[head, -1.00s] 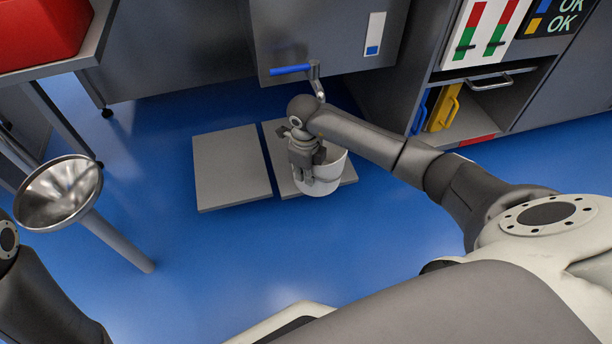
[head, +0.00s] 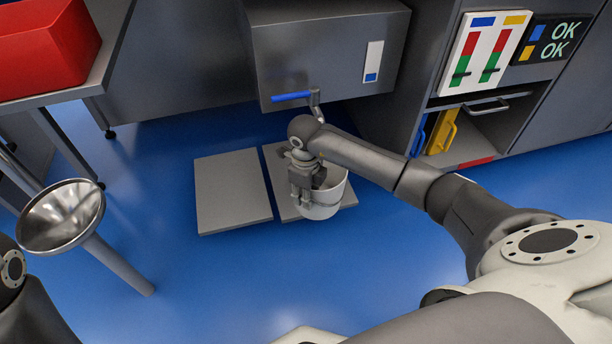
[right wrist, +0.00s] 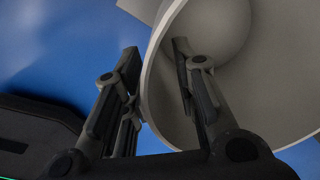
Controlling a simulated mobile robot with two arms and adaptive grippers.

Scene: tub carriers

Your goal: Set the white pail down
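The white pail (head: 324,200) stands upright on the right one of two grey floor plates (head: 281,190), near its front edge. My right gripper (head: 301,196) reaches down over the pail's left side. In the right wrist view my right gripper (right wrist: 155,55) is open, with one finger outside the pail (right wrist: 158,105) and one inside. The pail's wall runs between the fingers, with a visible gap to the outer finger. The pail's underside is hidden. My left gripper is out of view; only part of the left arm shows at the lower left.
The left grey plate (head: 232,190) is bare. A grey cabinet with a blue-handled crank (head: 292,97) is behind the plates. A steel funnel (head: 62,214) on a post stands left. A red bin (head: 45,50) is upper left. Blue floor (head: 230,275) in front is clear.

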